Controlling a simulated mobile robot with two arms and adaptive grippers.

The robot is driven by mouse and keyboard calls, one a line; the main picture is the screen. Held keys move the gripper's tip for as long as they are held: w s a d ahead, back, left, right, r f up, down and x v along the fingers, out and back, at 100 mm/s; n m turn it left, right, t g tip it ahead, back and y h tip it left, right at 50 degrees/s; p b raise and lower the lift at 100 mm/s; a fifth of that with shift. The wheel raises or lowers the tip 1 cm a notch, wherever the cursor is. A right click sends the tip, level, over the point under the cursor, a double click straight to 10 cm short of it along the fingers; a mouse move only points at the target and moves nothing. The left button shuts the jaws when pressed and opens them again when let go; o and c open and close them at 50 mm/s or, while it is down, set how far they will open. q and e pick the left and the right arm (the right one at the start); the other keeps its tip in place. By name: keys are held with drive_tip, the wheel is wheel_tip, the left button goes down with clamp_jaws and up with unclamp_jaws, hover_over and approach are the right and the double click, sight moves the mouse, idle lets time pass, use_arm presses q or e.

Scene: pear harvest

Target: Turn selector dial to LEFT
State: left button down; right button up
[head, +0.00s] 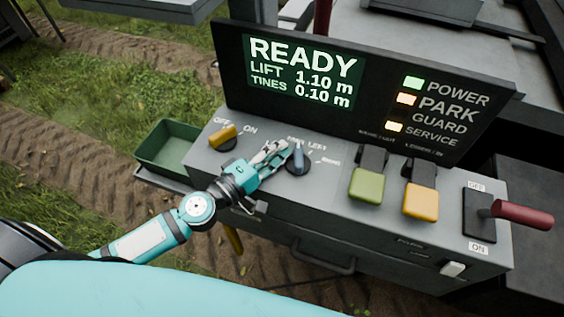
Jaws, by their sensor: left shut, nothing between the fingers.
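The selector dial (298,158) is a dark round base with a blue-grey handle on the grey console top. Labels behind it read what looks like PARK and LEFT, with a third, partly legible label to its right. The handle stands roughly towards the labels at the back; I cannot tell exactly which one it points at. My left gripper (273,151) is shut and empty, its fingertips just left of the dial handle. I cannot tell whether they touch it. The gripper covers part of the dial's left side. My right gripper is not in view.
A yellow OFF/ON knob (222,136) is left of the dial. Green (366,184) and yellow (420,201) levers and a red-handled switch (522,213) stand to the right. A black display panel (380,75) reading READY rises behind. A green tray (168,145) sits at the console's left.

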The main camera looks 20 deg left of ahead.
use_arm(q)
drive_tip(key=m+h+b, duration=0.1)
drive_tip(key=w+m+g+h+b, duration=0.1)
drive_tip(key=shift+a+f+g+h+b, duration=0.1)
drive_tip(key=shift+f+g+h+b, duration=0.2)
drive_tip(key=shift+w+r+m+g+h+b, duration=0.1)
drive_tip(key=shift+w+m+g+h+b, duration=0.15)
drive_tip(key=shift+m+g+h+b, duration=0.5)
drive_tip(key=shift+w+d+r+b, duration=0.1)
drive_tip(key=shift+w+d+b, duration=0.15)
drive_tip(key=shift+w+b, duration=0.1)
drive_tip(key=shift+w+d+n+t, duration=0.25)
drive_tip(key=shift+w+d, duration=0.1)
drive_tip(key=shift+w, duration=0.1)
drive_tip(key=v, duration=1.2)
drive_tip(key=shift+r, duration=0.15)
